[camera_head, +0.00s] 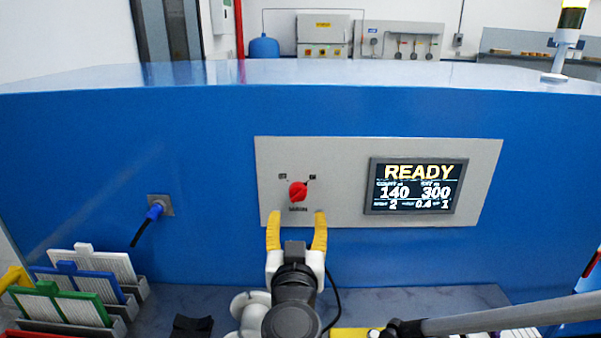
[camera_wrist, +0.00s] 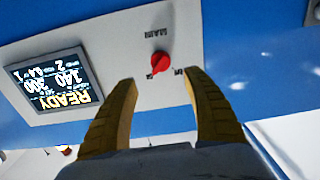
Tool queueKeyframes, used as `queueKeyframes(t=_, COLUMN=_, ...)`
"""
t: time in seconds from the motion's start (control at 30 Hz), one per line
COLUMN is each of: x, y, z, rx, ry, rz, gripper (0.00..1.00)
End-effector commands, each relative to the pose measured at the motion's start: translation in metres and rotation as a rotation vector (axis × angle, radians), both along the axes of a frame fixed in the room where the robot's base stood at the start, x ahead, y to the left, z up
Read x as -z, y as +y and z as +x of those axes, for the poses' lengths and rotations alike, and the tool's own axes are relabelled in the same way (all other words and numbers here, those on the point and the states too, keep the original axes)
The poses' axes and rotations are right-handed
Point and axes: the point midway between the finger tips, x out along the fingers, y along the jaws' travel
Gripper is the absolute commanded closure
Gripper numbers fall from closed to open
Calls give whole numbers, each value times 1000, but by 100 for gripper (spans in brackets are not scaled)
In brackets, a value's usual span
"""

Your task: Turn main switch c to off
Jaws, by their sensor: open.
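The main switch is a red rotary knob (camera_head: 298,191) on the left part of a grey panel (camera_head: 340,205) on the blue machine. Small labels sit around it, too small to read in the head view. In the wrist view the knob (camera_wrist: 160,63) shows upside down, beyond the fingertips and roughly between them. My gripper (camera_head: 297,215) has two yellow fingers, spread apart and empty, just below the knob in the head view. The fingers also show in the wrist view (camera_wrist: 160,82). They appear apart from the knob. Which way the knob points is hard to tell.
A display (camera_head: 416,186) reading READY is on the panel to the right of the knob. A blue plug (camera_head: 155,211) with a cable sits at the left. Racks with coloured-edged plates (camera_head: 75,290) stand at the lower left. The panel around the knob is clear.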

Motion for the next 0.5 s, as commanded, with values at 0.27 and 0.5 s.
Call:
queueKeyframes(t=0.27, x=2, y=0, z=39, rx=0, ry=-7, rz=3, gripper=42)
queueKeyframes(t=0.5, x=2, y=-2, z=85, rx=-1, ry=-6, rz=2, gripper=42)
